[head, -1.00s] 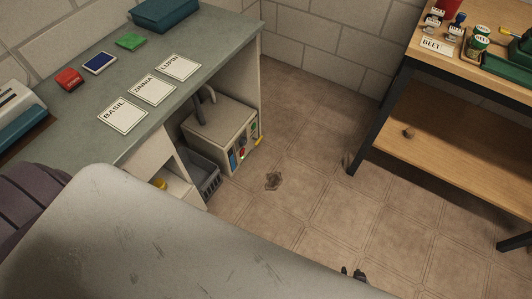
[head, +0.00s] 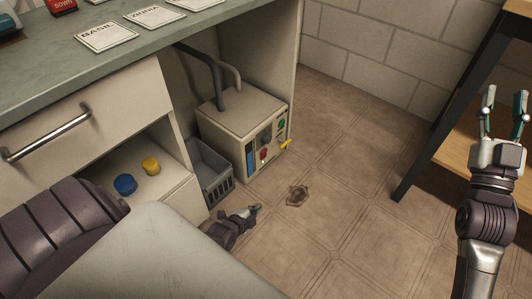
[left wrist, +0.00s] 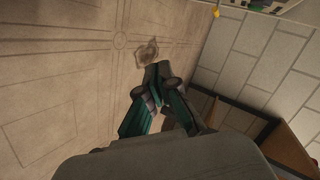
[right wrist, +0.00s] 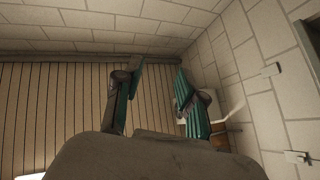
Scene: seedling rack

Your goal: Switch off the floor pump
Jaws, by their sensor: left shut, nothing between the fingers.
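The floor pump (head: 222,130) is a beige box standing on the floor under the bench, with two grey hoses at its top. Its front panel holds a blue strip (head: 250,160), a red control (head: 264,154), a dark part and a green control (head: 281,124). A yellow piece (head: 286,144) sticks out at its right side; a yellow piece also shows at the top of the left wrist view (left wrist: 216,13). My left gripper (head: 257,208) is shut and empty, low in front of the pump and apart from it. My right gripper (head: 505,92) is open and empty, pointing up, far right.
A grey crate (head: 211,172) stands left of the pump. An open compartment holds blue (head: 125,183) and yellow (head: 151,165) round items. A dark floor mark (head: 297,194) lies near my left gripper. A table leg (head: 428,145) stands at right; the floor between is clear.

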